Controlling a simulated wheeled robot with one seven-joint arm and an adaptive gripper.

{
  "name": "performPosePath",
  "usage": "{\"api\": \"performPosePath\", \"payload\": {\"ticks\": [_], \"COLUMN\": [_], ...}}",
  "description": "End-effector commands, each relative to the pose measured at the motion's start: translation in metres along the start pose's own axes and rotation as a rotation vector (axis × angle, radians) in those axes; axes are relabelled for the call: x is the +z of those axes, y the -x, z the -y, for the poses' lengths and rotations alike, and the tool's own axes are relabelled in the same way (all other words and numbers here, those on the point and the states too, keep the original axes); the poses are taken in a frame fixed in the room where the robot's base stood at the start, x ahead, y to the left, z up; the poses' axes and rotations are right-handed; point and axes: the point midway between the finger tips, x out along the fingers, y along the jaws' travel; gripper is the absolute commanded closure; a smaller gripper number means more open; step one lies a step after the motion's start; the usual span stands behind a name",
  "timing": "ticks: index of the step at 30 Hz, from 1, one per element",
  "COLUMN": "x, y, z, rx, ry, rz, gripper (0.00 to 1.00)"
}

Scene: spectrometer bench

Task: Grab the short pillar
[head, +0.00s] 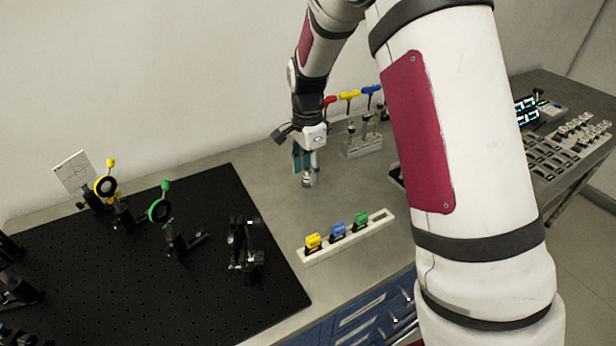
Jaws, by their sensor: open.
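My gripper (307,172) points down over the grey bench, to the right of the black breadboard and in front of the back wall. It is open. A small silvery upright shape shows at its fingertips; I cannot tell whether it is a fingertip or a short pillar. No short pillar can be made out for sure. Some small dark upright posts stand at a clear rack (362,147) just right of my gripper, too small to tell their heights apart.
Hex keys with red, yellow (349,95) and blue handles stand at the rack. A white holder (381,222) with yellow, blue and green pieces lies in front. The black breadboard (215,205) at left carries optical mounts. My arm hides the bench at right.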

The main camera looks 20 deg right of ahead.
Motion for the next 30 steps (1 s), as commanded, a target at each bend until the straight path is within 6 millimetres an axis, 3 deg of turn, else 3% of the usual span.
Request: {"api": "performPosePath", "payload": {"ticks": [4, 11, 12, 17, 18, 30], "x": [0.0003, 0.0004, 0.0003, 0.0003, 0.0003, 0.0001], "y": [-0.0135, -0.0157, -0.0157, -0.0155, -0.0154, -0.0084], "z": [-0.0005, 0.0002, 0.0001, 0.0001, 0.0001, 0.001], "rx": [0.001, -0.001, -0.001, -0.001, -0.001, -0.003], "ry": [0.0, 0.001, 0.001, 0.001, 0.001, 0.001], "rz": [0.0, 0.0, 0.0, 0.0, 0.0, -0.001], "gripper": [0.59, 0.59, 0.61, 0.97, 1.0, 1.0]}}
